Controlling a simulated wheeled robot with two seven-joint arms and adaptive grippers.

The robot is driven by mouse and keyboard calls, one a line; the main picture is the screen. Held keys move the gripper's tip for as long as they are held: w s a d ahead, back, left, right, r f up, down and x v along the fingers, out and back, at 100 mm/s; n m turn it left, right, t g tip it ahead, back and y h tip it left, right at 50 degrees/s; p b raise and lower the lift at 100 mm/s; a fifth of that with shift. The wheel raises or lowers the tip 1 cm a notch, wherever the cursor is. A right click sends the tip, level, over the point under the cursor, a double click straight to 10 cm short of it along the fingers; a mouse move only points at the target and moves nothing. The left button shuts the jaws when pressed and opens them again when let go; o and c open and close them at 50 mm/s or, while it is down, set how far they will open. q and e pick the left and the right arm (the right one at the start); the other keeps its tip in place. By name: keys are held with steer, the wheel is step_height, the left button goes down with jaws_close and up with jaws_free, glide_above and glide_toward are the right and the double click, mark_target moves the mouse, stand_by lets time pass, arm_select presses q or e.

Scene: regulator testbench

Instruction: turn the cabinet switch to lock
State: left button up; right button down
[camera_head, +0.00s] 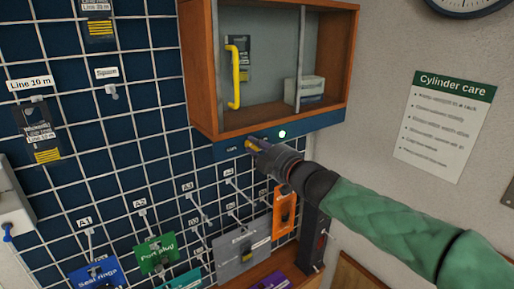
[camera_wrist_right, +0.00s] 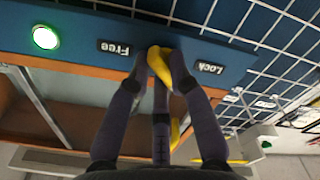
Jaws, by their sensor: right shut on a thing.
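The wall cabinet (camera_head: 270,122) has an orange-brown frame, and a dark blue strip runs along its lower edge. My right gripper (camera_head: 251,146) reaches that strip from the right. In the right wrist view, my right gripper (camera_wrist_right: 163,66) is shut on the yellow switch (camera_wrist_right: 178,72), which its fingers partly hide. The switch sits between the Free label (camera_wrist_right: 119,47) and the Lock label (camera_wrist_right: 209,67). I cannot tell clearly which label it points to. A small light (camera_wrist_right: 46,37) on the strip glows green. My left gripper is out of view.
A yellow handle (camera_head: 236,78) stands upright on the cabinet front. A white wire grid (camera_head: 150,130) with hooks and hanging cards covers the blue wall. A poster (camera_head: 445,120) is at right.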

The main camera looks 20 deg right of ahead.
steer(key=c, duration=1.1)
jaws_free()
steer(key=v, duration=1.2)
